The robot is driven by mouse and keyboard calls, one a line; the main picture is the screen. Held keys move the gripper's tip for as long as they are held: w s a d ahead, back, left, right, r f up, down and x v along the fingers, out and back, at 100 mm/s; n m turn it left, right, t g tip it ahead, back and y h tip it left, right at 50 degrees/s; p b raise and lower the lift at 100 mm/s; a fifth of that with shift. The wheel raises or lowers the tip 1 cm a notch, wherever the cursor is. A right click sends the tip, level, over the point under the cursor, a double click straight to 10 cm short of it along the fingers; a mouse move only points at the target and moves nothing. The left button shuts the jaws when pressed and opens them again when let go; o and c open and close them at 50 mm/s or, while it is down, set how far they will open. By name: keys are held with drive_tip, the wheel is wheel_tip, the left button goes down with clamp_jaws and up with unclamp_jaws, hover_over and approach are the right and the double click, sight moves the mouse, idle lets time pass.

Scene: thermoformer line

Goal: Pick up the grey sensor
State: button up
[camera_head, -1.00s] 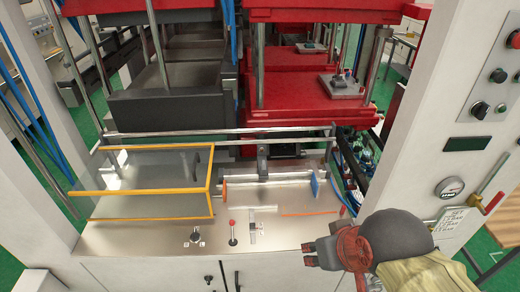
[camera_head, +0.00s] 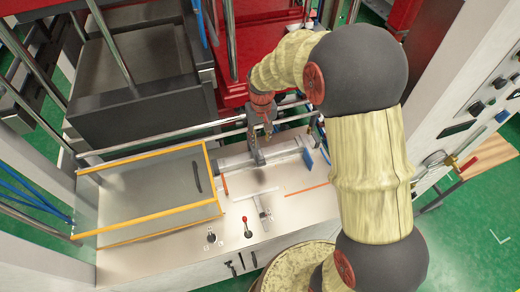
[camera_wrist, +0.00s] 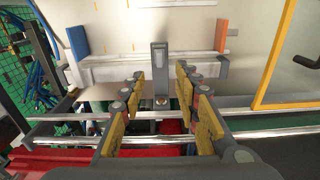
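The grey sensor (camera_wrist: 159,62) is a small upright grey block at the middle of the wrist view, near the metal rails. It also shows in the head view (camera_head: 257,156), beside a long light bar and partly hidden by my gripper. My gripper (camera_wrist: 160,77) is open, with its yellow-padded fingers on either side of the sensor's line. The sensor shows between and just beyond the fingertips. I cannot tell whether they touch it. In the head view my gripper (camera_head: 265,132) hangs down right over the sensor.
A clear guard with a yellow frame (camera_head: 165,222) stands left of the sensor. A chrome rail (camera_head: 165,137) runs behind it. A blue plate (camera_head: 308,158) and an orange plate (camera_head: 225,186) flank the bar. A red-knobbed lever (camera_head: 247,222) stands on the front panel.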

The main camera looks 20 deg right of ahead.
sight(260, 153)
drive_tip(key=f+p, duration=0.2)
drive_tip(key=f, duration=0.8)
drive_tip(key=shift+w+f, duration=0.2)
drive_tip(key=c, duration=0.8)
clamp_jaws()
